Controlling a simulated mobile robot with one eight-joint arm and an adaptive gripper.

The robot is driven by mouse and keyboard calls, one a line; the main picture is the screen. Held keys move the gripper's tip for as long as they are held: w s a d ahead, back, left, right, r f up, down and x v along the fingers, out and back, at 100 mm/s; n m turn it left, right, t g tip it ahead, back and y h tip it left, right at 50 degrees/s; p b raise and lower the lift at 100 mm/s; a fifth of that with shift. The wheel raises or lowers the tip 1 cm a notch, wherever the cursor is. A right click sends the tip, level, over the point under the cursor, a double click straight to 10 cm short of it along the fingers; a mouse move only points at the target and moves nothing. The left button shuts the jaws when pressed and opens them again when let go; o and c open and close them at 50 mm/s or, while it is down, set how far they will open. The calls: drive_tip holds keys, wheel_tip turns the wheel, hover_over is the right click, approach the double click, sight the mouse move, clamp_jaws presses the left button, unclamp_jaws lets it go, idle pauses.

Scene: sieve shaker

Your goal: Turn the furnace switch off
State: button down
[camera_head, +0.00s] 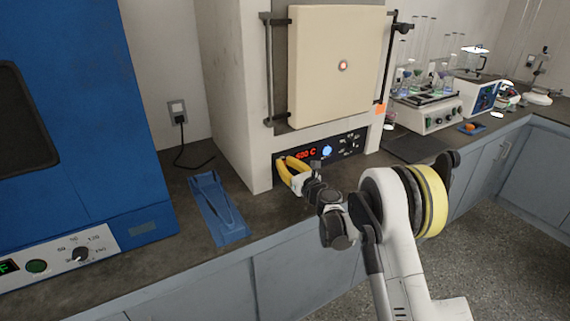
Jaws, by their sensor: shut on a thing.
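The furnace (226,90) is a tall cream box on the bench with its door (335,60) closed. Its black control panel (374,136) is below the door. The red display (305,155) on it is lit and seems to read 500 C, with a bluish-white round light or button (327,151) beside it. My gripper (282,164), with yellow fingers, is at the left end of this panel, below and left of the display. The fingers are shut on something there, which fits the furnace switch. The fingers hide the switch, so its position cannot be seen.
A blue oven (90,110) stands at the left. A white device with glassware (425,115) stands at the right. My arm reaches over the bench's front edge.

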drive_tip(key=shift+s+d+f+t+y, duration=0.1)
drive_tip(key=shift+t+y, duration=0.4)
drive_tip(key=shift+t, duration=0.2)
drive_tip(key=shift+s+d+f+t+y, duration=0.1)
drive_tip(key=shift+t+y, duration=0.4)
drive_tip(key=shift+t, duration=0.2)
drive_tip(key=c, duration=1.2)
unclamp_jaws()
drive_tip(key=shift+a, duration=0.1)
drive_tip(key=s+d, duration=0.2)
drive_tip(key=s, duration=0.1)
drive_tip(key=s+d, duration=0.3)
drive_tip(key=s, duration=0.1)
drive_tip(key=s+d, duration=0.2)
drive_tip(key=s, duration=0.2)
drive_tip(key=shift+d+f, duration=0.2)
